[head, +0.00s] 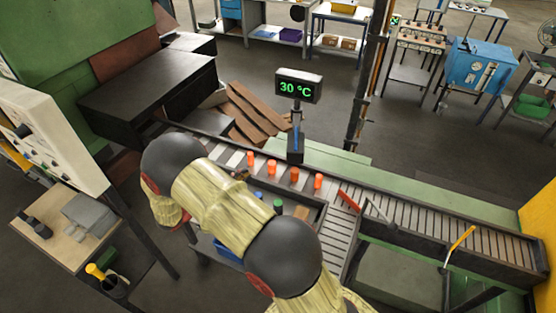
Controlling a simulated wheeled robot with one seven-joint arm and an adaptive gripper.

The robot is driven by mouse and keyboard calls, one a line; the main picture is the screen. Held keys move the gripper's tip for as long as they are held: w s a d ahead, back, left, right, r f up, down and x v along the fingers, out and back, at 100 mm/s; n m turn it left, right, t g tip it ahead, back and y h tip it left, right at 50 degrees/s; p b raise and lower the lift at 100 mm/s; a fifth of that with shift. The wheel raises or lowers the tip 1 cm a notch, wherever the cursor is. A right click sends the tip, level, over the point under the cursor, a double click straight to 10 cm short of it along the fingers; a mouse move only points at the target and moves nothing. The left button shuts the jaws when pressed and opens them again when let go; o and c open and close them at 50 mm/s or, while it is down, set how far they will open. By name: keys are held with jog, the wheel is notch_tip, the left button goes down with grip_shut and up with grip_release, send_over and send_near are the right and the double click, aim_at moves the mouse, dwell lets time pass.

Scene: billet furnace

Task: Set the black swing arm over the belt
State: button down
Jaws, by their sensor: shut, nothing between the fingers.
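The belt (430,229) is a slatted conveyor running from the middle of the head view to the lower right. Several orange billets (294,175) stand upright in a row at its left part. A short red bar (349,201) lies at an angle at the belt beside a grey plate. A dark slanted bar (352,258) shows at the belt's near edge; I cannot tell whether it is the black swing arm. My arm crosses the middle of the view and hides part of the belt's near side.
A display reading 30 °C (298,86) stands on a post behind the belt. A yellow-handled lever (460,241) is at the near right. A tray (318,215) holds small coloured pieces. A white control panel (50,135) and a wooden table (60,232) stand at left.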

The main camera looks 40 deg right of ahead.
jog(key=s+d+p, duration=0.3)
jog(key=d+p, duration=0.1)
jog(key=d, duration=0.9)
jog(key=shift+p, duration=0.3)
jog(key=shift+s, duration=0.2)
